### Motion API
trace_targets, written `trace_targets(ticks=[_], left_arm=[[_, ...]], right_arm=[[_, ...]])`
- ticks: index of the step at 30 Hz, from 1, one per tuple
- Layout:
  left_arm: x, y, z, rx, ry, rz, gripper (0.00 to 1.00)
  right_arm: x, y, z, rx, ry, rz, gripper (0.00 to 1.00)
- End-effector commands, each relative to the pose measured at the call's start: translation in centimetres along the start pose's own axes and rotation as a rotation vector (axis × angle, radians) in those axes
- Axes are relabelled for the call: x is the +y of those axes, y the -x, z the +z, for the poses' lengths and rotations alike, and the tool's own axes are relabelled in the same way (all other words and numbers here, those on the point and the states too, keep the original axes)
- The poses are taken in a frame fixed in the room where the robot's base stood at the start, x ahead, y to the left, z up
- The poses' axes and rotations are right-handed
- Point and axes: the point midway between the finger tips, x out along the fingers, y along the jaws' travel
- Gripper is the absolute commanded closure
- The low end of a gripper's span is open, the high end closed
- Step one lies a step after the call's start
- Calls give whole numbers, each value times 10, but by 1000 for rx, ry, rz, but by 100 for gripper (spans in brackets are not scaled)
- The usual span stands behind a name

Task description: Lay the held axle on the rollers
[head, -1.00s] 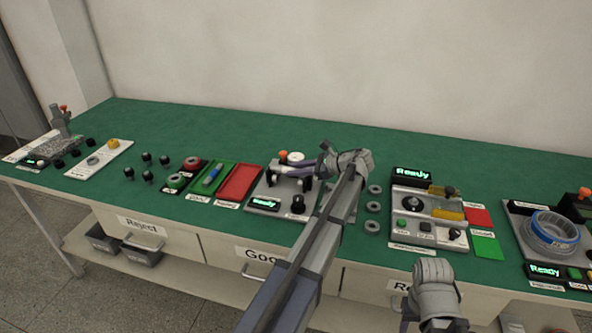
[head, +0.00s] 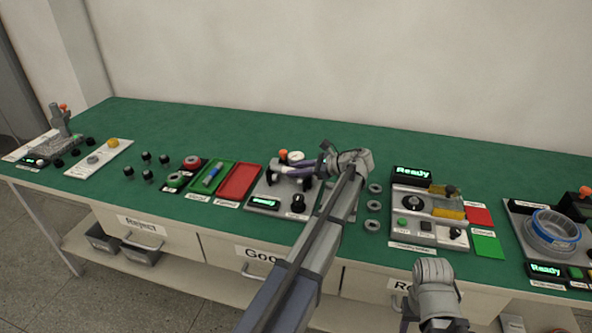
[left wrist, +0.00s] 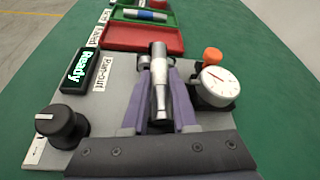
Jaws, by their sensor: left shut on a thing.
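My left gripper (head: 287,169) is over the run-out station (head: 268,192), its purple fingers pointing left. In the left wrist view the fingers (left wrist: 159,76) are shut on a silver stepped axle (left wrist: 159,88). The axle lies lengthwise between them, its far end beyond the fingertips. It is over the station plate, close to the grey support (left wrist: 144,62). The rollers are mostly hidden by fingers and axle, so I cannot tell whether the axle touches them. My right gripper is mostly cut off at the bottom of the head view, and its jaws do not show.
A dial gauge (left wrist: 217,84) and orange knob (left wrist: 212,56) stand right of the axle. A black knob (left wrist: 62,127) and Ready display (left wrist: 81,69) are on the left. Beyond are the red tray (left wrist: 142,37) and a green tray (head: 212,177). Several grey rings (head: 373,206) lie right of the station.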

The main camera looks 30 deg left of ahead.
Motion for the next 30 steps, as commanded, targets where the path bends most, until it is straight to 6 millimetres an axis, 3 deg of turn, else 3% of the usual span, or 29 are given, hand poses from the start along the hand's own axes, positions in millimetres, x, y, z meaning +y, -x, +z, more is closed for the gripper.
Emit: trace_targets(ticks=[29,30], left_arm=[[2,-2,-6,-1,0,0,100],[2,-2,-6,-1,0,0,69]], right_arm=[[-1,-7,0,0,0,0,50],[-1,-7,0,0,0,0,50]])
